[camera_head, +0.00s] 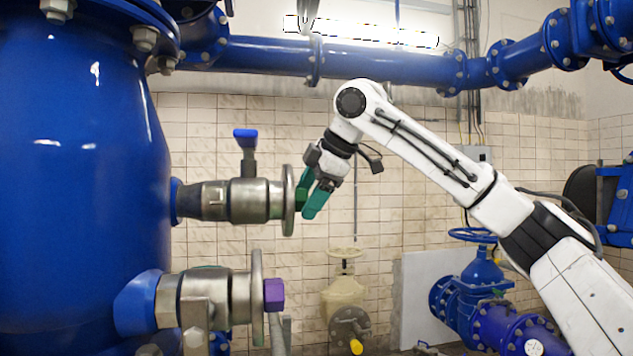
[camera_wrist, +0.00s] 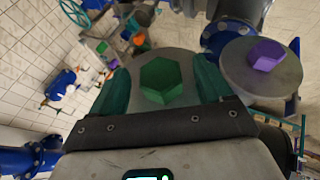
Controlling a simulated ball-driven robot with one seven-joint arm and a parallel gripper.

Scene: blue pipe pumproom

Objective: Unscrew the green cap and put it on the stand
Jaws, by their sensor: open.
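The green cap (camera_wrist: 166,80) is a hexagonal piece on the round grey flange end of the upper metal valve. It also shows as a dark green edge (camera_head: 300,198) in the head view, partly hidden by a finger. My gripper (camera_head: 310,196) has teal fingers and is at the cap from the right, tilted downward. In the wrist view my gripper (camera_wrist: 161,72) is open, with one finger on each side of the cap and visible gaps between. I cannot clearly make out the stand in either view.
A purple hexagonal cap (camera_head: 274,295) sits on the lower valve's flange, below the upper one; it also shows in the wrist view (camera_wrist: 265,54). A blue-handled lever (camera_head: 246,140) rises above the upper valve. The large blue tank (camera_head: 75,190) is at left.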

